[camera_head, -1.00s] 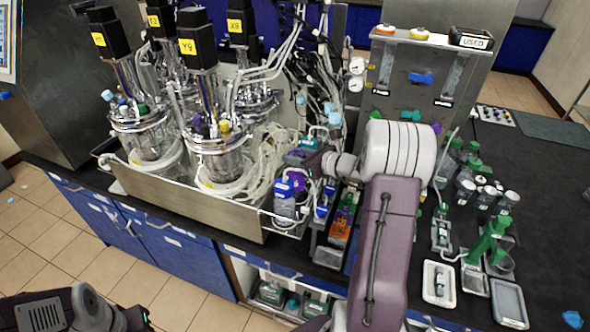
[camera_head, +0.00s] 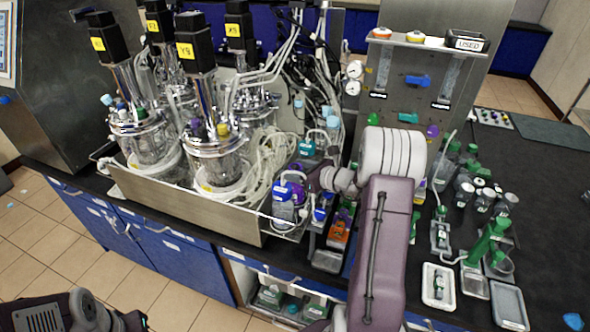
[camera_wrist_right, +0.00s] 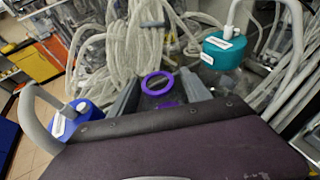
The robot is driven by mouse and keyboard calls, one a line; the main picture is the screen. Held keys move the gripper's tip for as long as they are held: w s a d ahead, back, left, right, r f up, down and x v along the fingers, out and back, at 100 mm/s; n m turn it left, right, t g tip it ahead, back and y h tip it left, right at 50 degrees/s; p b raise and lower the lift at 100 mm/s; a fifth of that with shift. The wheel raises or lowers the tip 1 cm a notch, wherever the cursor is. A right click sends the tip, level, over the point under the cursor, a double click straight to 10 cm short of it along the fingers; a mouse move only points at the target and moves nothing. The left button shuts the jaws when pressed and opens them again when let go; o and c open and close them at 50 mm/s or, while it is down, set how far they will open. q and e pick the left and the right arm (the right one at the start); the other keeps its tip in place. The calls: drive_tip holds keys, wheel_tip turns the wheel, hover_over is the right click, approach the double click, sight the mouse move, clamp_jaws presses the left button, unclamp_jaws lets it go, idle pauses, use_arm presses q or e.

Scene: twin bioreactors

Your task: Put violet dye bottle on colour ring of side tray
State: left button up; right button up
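The violet dye bottle (camera_head: 298,189) is partly hidden in the head view, between the blue-capped bottle and my right wrist. In the right wrist view its violet ring-shaped top (camera_wrist_right: 158,84) lies between the two fingers of my right gripper (camera_wrist_right: 160,77), which close in on its sides. The side tray (camera_head: 290,233) hangs at the right end of the big steel tray. The bottle is over or in this side tray; its base and the colour ring under it are hidden. My left gripper is out of view; only part of my left arm shows at bottom left.
A blue-capped bottle (camera_head: 283,192) and a teal-capped bottle (camera_head: 306,149), both with tubes, stand close on either side of my right gripper. Loose pale hoses (camera_head: 262,170) crowd behind. Steel reactors (camera_head: 215,150) stand left. Small trays (camera_head: 438,285) lie to the right.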

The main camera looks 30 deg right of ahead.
drive_tip(key=shift+r, duration=0.1)
drive_tip(key=shift+s+d+r, duration=0.1)
drive_tip(key=shift+s, duration=0.05)
drive_tip(key=v, duration=1.1)
drive_tip(key=shift+s+r+b, duration=0.2)
drive_tip(key=shift+s+b, duration=0.05)
drive_tip(key=shift+b, duration=0.15)
